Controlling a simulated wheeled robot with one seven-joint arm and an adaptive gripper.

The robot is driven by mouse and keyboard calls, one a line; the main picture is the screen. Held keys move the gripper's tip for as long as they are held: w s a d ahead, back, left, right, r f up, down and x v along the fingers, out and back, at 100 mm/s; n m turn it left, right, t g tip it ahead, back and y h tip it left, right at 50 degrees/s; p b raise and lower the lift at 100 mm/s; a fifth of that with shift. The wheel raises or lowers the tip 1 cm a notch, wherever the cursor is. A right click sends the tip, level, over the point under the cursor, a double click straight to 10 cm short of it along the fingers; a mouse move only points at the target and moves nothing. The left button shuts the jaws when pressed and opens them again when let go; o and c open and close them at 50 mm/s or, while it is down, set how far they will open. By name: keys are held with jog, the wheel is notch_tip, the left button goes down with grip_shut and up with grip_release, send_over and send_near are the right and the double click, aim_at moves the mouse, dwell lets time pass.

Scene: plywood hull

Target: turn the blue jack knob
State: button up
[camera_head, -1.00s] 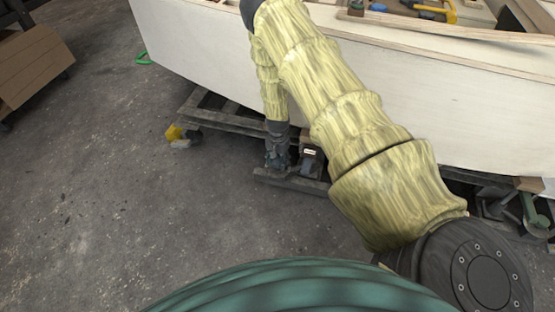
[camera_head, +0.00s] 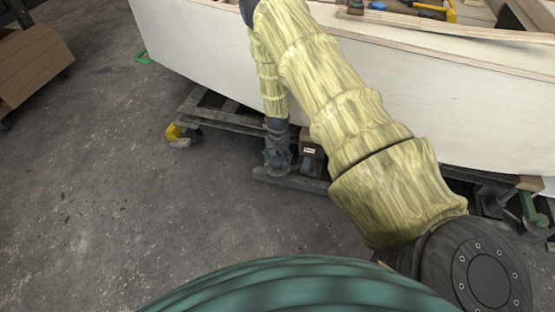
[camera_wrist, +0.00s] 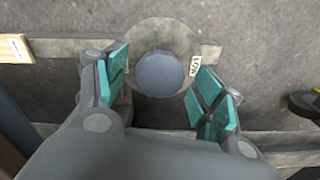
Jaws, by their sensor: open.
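The blue jack knob (camera_wrist: 160,74) is a round blue-grey cap in the middle of a grey round plate (camera_wrist: 150,38) in the wrist view. A white label with dark letters sits on the plate at the knob's right. My gripper (camera_wrist: 160,85) is open, with teal finger pads on the left and right of the knob. Gaps show between both pads and the knob. In the head view my gripper (camera_head: 277,158) points down at the low frame beside the hull, and the knob is hidden there.
The pale plywood hull (camera_head: 400,95) stands above a grey timber frame (camera_head: 290,180). A dark block with a label (camera_head: 311,150) sits just right of my gripper. A yellow-and-black caster (camera_head: 180,134) is at the left. The concrete floor (camera_head: 130,210) in front is clear.

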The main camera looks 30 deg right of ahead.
aim_at(277, 160)
notch_tip(277, 160, up, 11)
jog(key=shift+r, duration=0.2)
dwell(0.4)
dwell(0.4)
